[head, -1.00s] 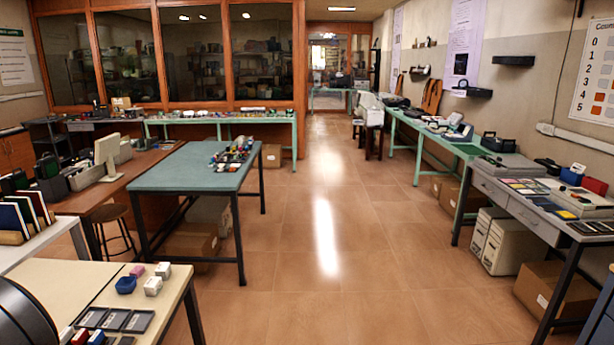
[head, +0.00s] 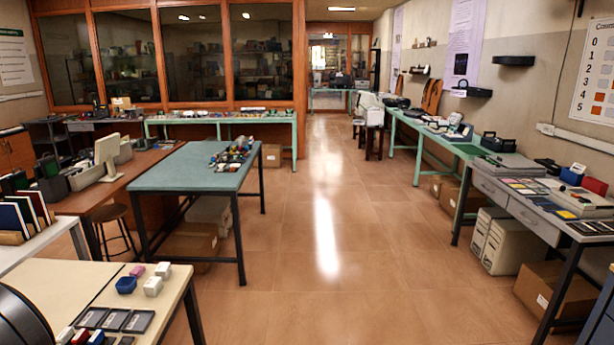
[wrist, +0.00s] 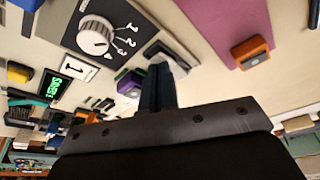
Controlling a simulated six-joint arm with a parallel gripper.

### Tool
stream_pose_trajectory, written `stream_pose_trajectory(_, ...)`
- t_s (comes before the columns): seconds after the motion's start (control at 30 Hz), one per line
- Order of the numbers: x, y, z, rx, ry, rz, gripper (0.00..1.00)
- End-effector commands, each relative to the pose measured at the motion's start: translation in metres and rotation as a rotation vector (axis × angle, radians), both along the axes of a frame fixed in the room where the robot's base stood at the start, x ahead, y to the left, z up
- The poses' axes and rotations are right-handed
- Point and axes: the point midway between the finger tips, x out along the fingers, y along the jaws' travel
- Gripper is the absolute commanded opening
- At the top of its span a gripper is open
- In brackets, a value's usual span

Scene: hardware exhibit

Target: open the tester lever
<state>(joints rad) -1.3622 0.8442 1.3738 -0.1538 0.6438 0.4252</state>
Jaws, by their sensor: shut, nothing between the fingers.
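My gripper (wrist: 162,88) shows in the wrist view as two dark fingers close together, shut and empty. Just beyond the fingertips is a small grey-white and black object (wrist: 168,58), partly hidden by them; I cannot tell whether it is the tester lever or whether the fingers touch it. A dark panel (wrist: 75,42) up and left of the fingers carries a round white knob (wrist: 95,36) with the numbers 1, 2 and 3 beside it. No lever can be clearly picked out in either view. My gripper is not in the head view.
In the wrist view, a purple-and-green block (wrist: 130,82) sits left of the fingers and an orange-topped block (wrist: 250,52) sits right, by a pink mat (wrist: 215,20). In the head view, a cream table (head: 60,282) holds small blocks; open floor (head: 300,240) lies to its right.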

Motion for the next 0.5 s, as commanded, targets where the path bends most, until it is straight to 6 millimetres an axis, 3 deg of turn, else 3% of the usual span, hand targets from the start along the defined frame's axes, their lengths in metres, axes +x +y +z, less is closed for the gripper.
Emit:
stream_pose_trajectory(0.3, 0.0, 0.0, -0.001, 0.001, -0.001, 0.0, 0.0)
stream_pose_trajectory(0.5, 0.0, 0.001, 0.015, 0.003, 0.0, -0.001, 0.0)
